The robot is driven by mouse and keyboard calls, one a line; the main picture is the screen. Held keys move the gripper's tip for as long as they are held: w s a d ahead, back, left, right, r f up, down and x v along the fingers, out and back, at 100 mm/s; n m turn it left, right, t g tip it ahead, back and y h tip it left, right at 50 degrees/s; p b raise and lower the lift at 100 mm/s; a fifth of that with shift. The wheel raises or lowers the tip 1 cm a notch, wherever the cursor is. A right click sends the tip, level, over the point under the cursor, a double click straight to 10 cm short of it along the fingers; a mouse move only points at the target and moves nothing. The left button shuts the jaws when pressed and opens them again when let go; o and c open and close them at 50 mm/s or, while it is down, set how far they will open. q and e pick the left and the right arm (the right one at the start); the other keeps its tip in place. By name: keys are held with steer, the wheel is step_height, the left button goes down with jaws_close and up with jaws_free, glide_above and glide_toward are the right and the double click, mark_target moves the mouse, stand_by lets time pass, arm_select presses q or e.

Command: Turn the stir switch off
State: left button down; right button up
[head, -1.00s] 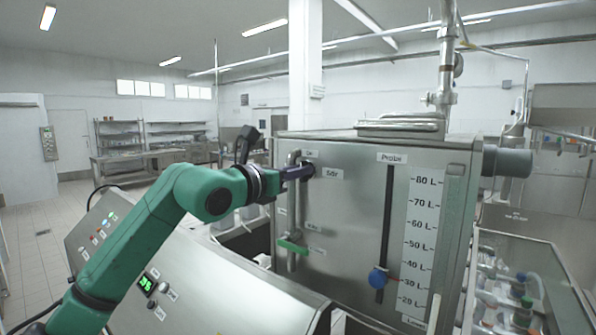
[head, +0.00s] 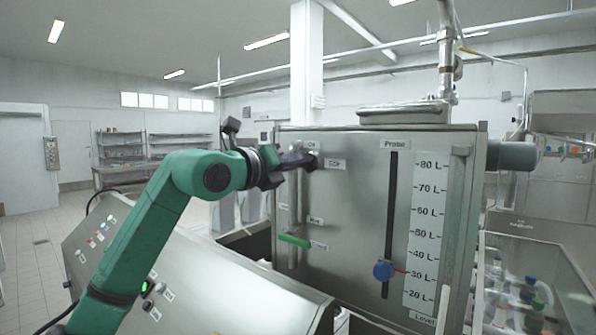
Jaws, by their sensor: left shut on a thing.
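The steel tank (head: 350,215) stands in the middle of the head view. The stir switch (head: 312,161) is a small dark knob at the upper left of its front, beside a small white label (head: 336,164). My left gripper (head: 300,161) has come in from the left and its dark fingers are at the switch, shut on it. The fingers cover most of the switch, so its setting cannot be read. My right gripper is not in view.
A green-handled valve (head: 294,240) sits below the switch. A sloped control panel (head: 220,275) lies under my left arm. A glass-walled bin (head: 520,290) with bottles is at right.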

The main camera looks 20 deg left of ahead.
arm_select(q)
steer(key=shift+a+f+n+b, duration=0.1)
steer(key=shift+n+b, duration=1.95)
steer(key=shift+n, duration=3.25)
steer(key=c, duration=0.9)
jaws_free()
steer(key=shift+w, duration=0.1)
steer(key=shift+w+f, duration=0.1)
steer(key=shift+w, duration=0.05)
